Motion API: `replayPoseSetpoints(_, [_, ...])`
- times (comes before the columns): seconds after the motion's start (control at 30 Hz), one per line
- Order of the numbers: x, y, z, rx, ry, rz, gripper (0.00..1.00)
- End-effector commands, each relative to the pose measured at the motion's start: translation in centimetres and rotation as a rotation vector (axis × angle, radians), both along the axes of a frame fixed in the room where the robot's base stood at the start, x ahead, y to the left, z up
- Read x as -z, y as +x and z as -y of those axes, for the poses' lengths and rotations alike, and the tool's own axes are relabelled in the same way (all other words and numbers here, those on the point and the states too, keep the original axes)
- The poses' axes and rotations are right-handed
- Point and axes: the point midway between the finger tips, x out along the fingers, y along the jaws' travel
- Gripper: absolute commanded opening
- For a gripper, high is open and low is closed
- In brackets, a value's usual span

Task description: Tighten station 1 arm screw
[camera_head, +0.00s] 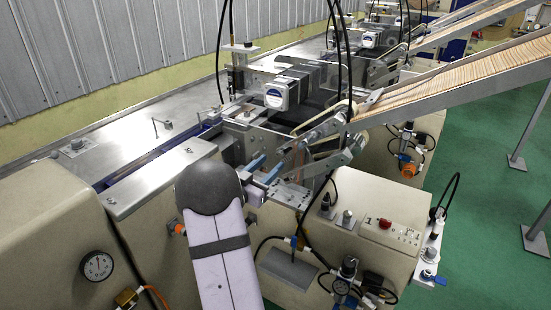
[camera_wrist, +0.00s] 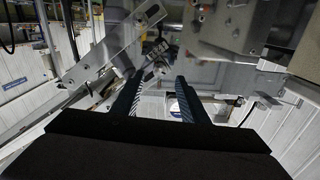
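My gripper (camera_head: 273,162) is at the station nearest me, with its two blue fingers pointing toward the metal arm assembly (camera_head: 330,126) below the stick chute. In the wrist view my gripper (camera_wrist: 159,80) has its two dark ribbed fingers apart, with a clear gap and nothing held between them. A slanted metal arm (camera_wrist: 110,62) with holes lies just beyond the left fingertip. Small metal parts show beyond the gap between the fingers. I cannot tell which of them is the arm screw; it may be hidden or too small.
A chute of wooden sticks (camera_head: 460,80) slopes down from the right. Black cables (camera_head: 340,60) hang above the station. A metal block (camera_wrist: 222,30) sits close at upper right in the wrist view.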

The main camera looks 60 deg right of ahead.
Motion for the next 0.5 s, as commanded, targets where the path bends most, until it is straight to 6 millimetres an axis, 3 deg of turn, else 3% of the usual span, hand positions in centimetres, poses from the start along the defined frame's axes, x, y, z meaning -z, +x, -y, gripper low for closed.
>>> replayPoseSetpoints(0.23, [-0.1, 0.0, 3.1, 0.000, 0.001, 0.000, 0.40])
replayPoseSetpoints(0.5, [0.0, 0.0, 4.3, -0.001, 0.001, -0.001, 0.40])
